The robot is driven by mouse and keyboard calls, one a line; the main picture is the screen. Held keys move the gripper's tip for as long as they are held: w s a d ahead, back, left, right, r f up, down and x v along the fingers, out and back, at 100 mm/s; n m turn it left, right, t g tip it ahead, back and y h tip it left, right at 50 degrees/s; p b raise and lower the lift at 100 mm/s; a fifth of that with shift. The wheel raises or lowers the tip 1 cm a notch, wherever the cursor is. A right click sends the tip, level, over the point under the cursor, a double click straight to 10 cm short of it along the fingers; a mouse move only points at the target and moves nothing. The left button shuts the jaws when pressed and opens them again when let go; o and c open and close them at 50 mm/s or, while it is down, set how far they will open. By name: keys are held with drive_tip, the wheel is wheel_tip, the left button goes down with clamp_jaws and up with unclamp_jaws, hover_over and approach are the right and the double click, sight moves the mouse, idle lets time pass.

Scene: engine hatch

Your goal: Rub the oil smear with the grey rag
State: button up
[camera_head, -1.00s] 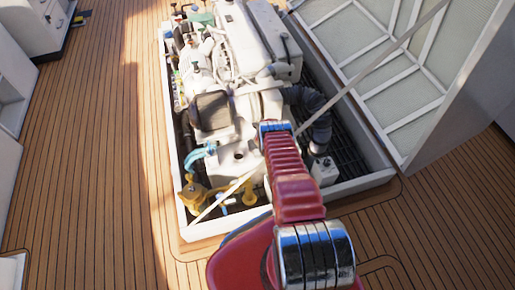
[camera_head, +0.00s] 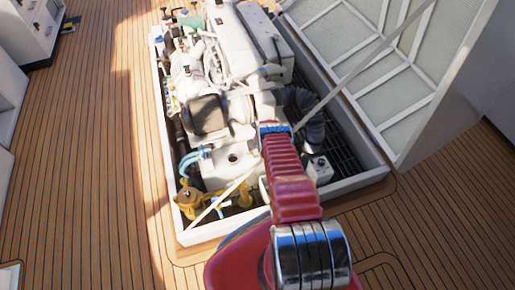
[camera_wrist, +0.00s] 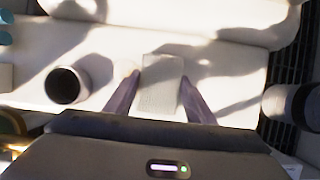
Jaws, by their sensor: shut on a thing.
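The rag (camera_wrist: 161,88) is a pale, textured rectangle between my two fingers in the wrist view. My gripper (camera_wrist: 159,78) is shut on it, with a finger at each side. It is over the white top of the engine block; I cannot tell whether the rag touches the surface. In the head view my gripper is hidden behind my red arm. I cannot make out the oil smear in either view; dark patches on the white surface look like shadows.
The white engine (camera_head: 228,170) sits in an open hatch with a raised white rim (camera_head: 345,187). A dark round opening (camera_wrist: 66,85) is left of my gripper. A black hose (camera_head: 309,125) and the raised lid (camera_head: 385,75) stand on the right. Wooden deck (camera_head: 80,180) is clear on the left.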

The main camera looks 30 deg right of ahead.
sight(253, 151)
drive_tip(key=shift+s+a+f, duration=0.1)
drive_tip(key=shift+s+a, duration=0.05)
drive_tip(key=shift+s, duration=0.35)
drive_tip(key=shift+a, duration=0.1)
drive_tip(key=shift+w+a+f, duration=0.1)
drive_tip(key=shift+w+a, duration=0.05)
drive_tip(key=shift+a, duration=0.5)
drive_tip(key=shift+w+a+f, duration=0.1)
drive_tip(key=shift+w+a, duration=0.05)
drive_tip(key=shift+a, duration=0.65)
drive_tip(key=shift+s+a+f, duration=0.1)
drive_tip(key=shift+w+a, duration=0.25)
drive_tip(key=shift+a, duration=0.9)
drive_tip(key=shift+w+a, duration=0.1)
drive_tip(key=shift+a, duration=0.15)
